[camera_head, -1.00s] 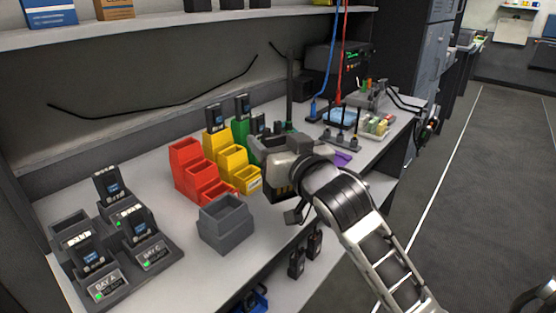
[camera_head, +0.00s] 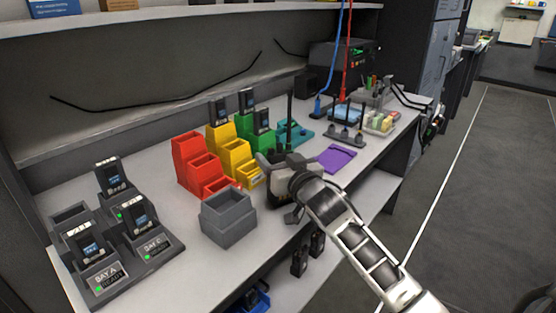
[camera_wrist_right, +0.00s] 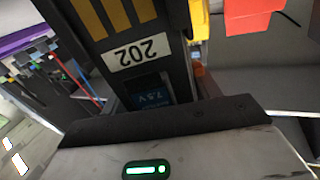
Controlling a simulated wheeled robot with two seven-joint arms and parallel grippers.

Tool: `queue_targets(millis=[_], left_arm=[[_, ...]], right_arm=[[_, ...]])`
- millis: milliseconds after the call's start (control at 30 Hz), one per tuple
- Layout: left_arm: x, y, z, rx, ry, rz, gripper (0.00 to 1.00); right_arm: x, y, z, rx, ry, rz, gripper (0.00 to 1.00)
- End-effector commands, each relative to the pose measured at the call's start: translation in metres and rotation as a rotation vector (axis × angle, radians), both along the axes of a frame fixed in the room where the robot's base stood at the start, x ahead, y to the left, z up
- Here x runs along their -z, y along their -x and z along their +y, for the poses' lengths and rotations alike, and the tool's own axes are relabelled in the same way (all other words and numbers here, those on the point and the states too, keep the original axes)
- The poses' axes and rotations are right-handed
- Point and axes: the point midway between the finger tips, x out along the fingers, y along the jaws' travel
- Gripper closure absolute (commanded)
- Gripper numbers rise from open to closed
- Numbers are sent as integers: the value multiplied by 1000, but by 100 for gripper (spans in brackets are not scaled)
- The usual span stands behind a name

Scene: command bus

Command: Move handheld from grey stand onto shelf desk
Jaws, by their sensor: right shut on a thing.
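My right gripper (camera_head: 284,178) is shut on a dark handheld with a tall black antenna (camera_head: 289,122). The handheld is upright over the front part of the desk (camera_head: 180,280), right of the grey stand. Whether its base touches the desk is hidden by the gripper. In the right wrist view the handheld (camera_wrist_right: 118,78) shows yellow stripes, an upside-down "202" label and a blue "7.5 V" label. The grey stand (camera_head: 228,222) is an open box on the desk with no handheld visible in it. My left gripper is not in view.
Red bins (camera_head: 190,163), yellow bins (camera_head: 222,150) and green bins (camera_head: 246,127) stand behind. A charger base (camera_head: 150,245) with several batteries is at left. A purple mat (camera_head: 337,158) lies right. Two small radios (camera_head: 317,242) hang below the desk's front edge.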

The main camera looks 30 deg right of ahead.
Motion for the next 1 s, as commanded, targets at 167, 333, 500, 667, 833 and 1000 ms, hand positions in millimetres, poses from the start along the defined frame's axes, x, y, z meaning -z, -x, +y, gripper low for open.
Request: queue_targets(millis=[167, 333, 500, 667, 833, 1000], left_arm=[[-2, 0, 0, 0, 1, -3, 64], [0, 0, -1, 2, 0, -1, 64], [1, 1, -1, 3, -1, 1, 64], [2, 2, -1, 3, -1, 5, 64], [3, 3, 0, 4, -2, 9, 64], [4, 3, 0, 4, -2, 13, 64]], right_arm=[[-2, 0, 0, -1, 0, -4, 99], [3, 0, 0, 1, 1, 1, 30], [3, 0, 0, 1, 1, 1, 17], [2, 0, 0, 0, 1, 1, 17], [1, 12, 1, 0, 0, 3, 17], [1, 47, 2, 0, 0, 5, 17]])
